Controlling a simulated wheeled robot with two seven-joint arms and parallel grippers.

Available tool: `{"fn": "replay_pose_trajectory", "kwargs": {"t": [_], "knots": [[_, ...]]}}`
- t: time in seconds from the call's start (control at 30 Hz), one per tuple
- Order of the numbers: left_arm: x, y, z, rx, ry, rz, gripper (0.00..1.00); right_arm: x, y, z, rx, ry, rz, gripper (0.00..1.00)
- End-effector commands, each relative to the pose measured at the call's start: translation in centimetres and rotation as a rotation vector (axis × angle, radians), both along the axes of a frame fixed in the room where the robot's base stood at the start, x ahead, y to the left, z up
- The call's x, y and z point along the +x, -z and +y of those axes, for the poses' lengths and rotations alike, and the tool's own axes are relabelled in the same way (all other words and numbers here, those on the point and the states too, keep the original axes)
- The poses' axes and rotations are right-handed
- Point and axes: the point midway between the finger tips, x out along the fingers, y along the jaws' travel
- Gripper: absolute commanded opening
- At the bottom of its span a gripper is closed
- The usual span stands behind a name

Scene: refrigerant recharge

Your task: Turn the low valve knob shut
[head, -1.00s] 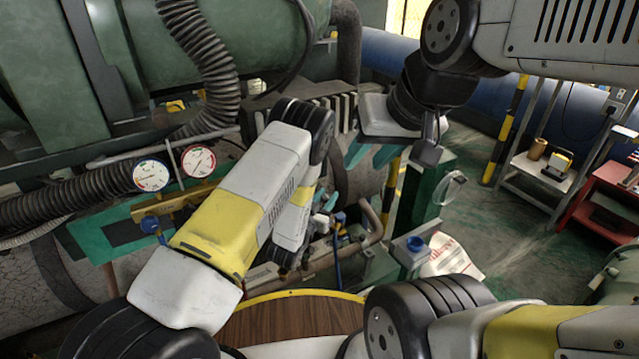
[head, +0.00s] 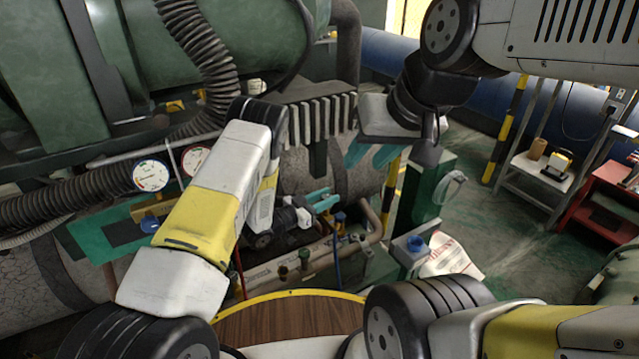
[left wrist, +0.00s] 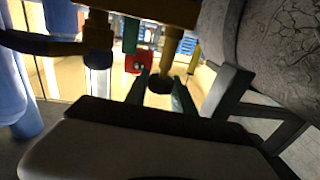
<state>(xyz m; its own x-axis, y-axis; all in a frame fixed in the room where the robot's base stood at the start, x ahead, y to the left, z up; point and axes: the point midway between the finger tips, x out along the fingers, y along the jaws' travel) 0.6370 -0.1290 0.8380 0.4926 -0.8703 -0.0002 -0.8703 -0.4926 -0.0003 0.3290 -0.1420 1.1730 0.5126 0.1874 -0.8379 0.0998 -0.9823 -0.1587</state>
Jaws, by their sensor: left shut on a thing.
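My left gripper (head: 326,199) reaches in front of the cracked grey tank, its teal fingers pointing right near a blue cap (head: 340,217). In the left wrist view its two teal fingers (left wrist: 160,94) stand either side of a dark round knob (left wrist: 160,84) below a yellow fitting, and are shut on it. I cannot tell from its dark face whether this is the low valve knob. Another blue knob (head: 150,224) sits below the blue-marked gauge (head: 151,175) at the left.
A red-marked gauge (head: 195,159) is partly hidden by my left arm. Pipes with small valves (head: 305,258) run below the left gripper. A green post (head: 430,190) stands to the right. A round wooden table (head: 290,318) is at the front. Floor at the right is partly free.

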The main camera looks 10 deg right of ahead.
Motion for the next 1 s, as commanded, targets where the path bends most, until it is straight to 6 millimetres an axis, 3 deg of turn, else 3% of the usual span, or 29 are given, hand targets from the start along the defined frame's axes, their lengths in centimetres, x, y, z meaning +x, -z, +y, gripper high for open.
{"fn": "replay_pose_trajectory", "kwargs": {"t": [0.27, 0.3, 0.33, 0.73, 1.0], "knots": [[0.03, -0.03, 0.05, 0.000, 0.000, -0.001, 0.00, 0.00, 0.00, 0.00, 0.000, 0.000, 0.000, 0.36], [0.03, -0.03, 0.05, 0.000, 0.000, -0.001, 0.32, 0.00, 0.00, 0.00, 0.000, 0.000, 0.000, 0.36], [0.03, -0.03, 0.05, 0.000, -0.001, -0.001, 0.38, 0.00, 0.00, 0.00, 0.000, 0.000, 0.000, 0.36], [-0.06, 0.01, -0.05, 0.000, -0.012, 0.001, 0.39, 0.00, 0.00, 0.00, 0.000, 0.000, 0.000, 0.36], [-0.17, 0.03, -0.20, 0.000, -0.166, 0.001, 0.39, 0.00, 0.00, 0.00, 0.000, 0.000, 0.000, 0.36]]}}
